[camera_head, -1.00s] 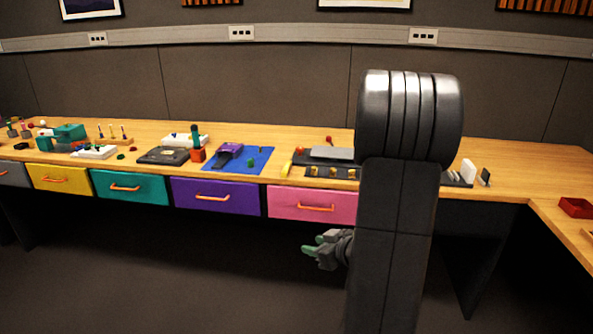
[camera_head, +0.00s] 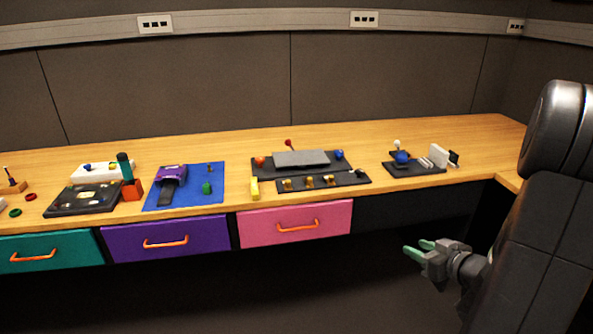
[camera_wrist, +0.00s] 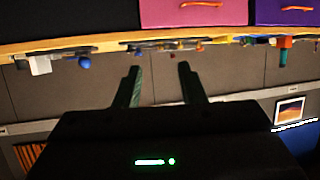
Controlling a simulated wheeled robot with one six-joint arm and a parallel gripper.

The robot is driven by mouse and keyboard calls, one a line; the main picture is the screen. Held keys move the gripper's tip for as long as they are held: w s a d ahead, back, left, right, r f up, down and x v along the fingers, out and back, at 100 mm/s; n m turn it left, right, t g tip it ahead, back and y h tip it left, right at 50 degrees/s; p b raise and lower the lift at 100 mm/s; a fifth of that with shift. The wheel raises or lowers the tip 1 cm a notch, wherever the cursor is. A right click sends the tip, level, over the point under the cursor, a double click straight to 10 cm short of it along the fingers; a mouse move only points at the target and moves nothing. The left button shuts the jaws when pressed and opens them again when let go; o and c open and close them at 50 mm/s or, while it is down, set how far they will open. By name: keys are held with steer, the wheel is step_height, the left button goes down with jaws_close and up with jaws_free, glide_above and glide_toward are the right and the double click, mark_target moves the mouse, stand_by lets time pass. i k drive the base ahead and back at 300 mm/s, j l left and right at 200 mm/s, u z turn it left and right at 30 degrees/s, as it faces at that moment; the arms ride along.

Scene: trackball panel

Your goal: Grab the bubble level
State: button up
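A small yellow bar (camera_head: 254,188), which looks like the bubble level, lies on the wooden tabletop near the front edge, just left of the dark trackball panel and above the pink drawer. Its markings are too small to read. My gripper (camera_head: 416,247) is in front of the desk and below the tabletop, to the right of the yellow bar and well apart from it. Its green-tipped fingers are apart, with nothing between them. The wrist view also shows the open gripper (camera_wrist: 159,68); I cannot make out the bar clearly there.
Right of the bar stand a dark panel (camera_head: 323,181) with brass knobs and a grey plate (camera_head: 301,158). A blue mat (camera_head: 216,173) lies to its left. A panel with a blue ball (camera_head: 402,158) sits farther right. The pink drawer (camera_head: 296,224) is shut.

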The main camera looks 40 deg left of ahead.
mark_target(254, 194)
steer(key=j, duration=0.4)
steer(key=k+j+z, duration=0.1)
steer(key=j, duration=0.3)
steer(key=k+j+z, duration=0.1)
steer(key=j, duration=0.3)
steer(key=k+j, duration=0.15)
steer(key=j, duration=0.25)
steer(key=k+j+z, duration=0.1)
steer(key=j, duration=0.3)
steer(key=k+j, duration=0.1)
steer(key=j, duration=0.25)
steer(key=k+j+z, duration=0.1)
steer(key=j, duration=0.3)
